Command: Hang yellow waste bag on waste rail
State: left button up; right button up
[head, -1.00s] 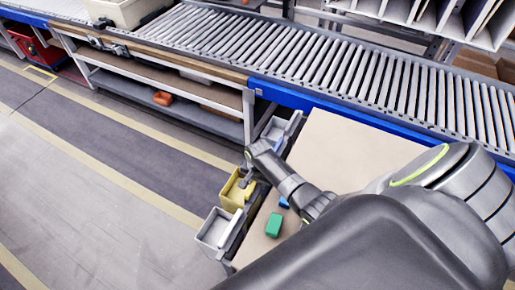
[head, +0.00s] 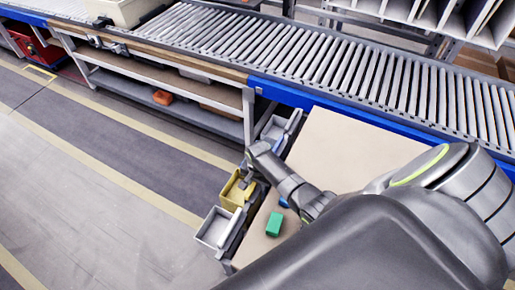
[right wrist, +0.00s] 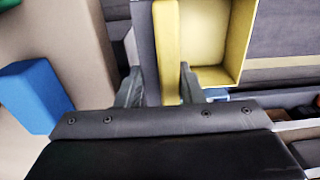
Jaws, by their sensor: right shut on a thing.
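The yellow waste bag (head: 231,196) looks like an open box and is at the left edge of the table, between two grey bins. My right gripper (head: 246,181) reaches down over its table-side edge. In the right wrist view my right gripper (right wrist: 160,88) is shut on the near wall of the yellow bag (right wrist: 222,45). A dark grey bar, seemingly the waste rail (right wrist: 145,40), runs right alongside that wall. I cannot tell whether the bag hooks over the rail or only sits beside it. My left gripper is not in view.
One grey bin (head: 213,231) is nearer than the yellow bag, another (head: 273,128) farther along the edge. A green block (head: 273,224) and a blue block (right wrist: 37,95) are on the tan tabletop (head: 335,140). A roller conveyor (head: 330,60) runs behind. The floor left is clear.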

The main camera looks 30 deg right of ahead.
jog(key=shift+f+b, duration=0.35)
jog(key=shift+f, duration=0.15)
jog(key=o, duration=1.1)
jog(key=shift+c, duration=0.2)
notch_tip(320, 180, up, 10)
jog(key=p, duration=0.9)
jog(key=shift+f, duration=0.25)
notch_tip(320, 180, up, 8)
jog(key=shift+s, duration=0.15)
jog(key=shift+f, duration=0.1)
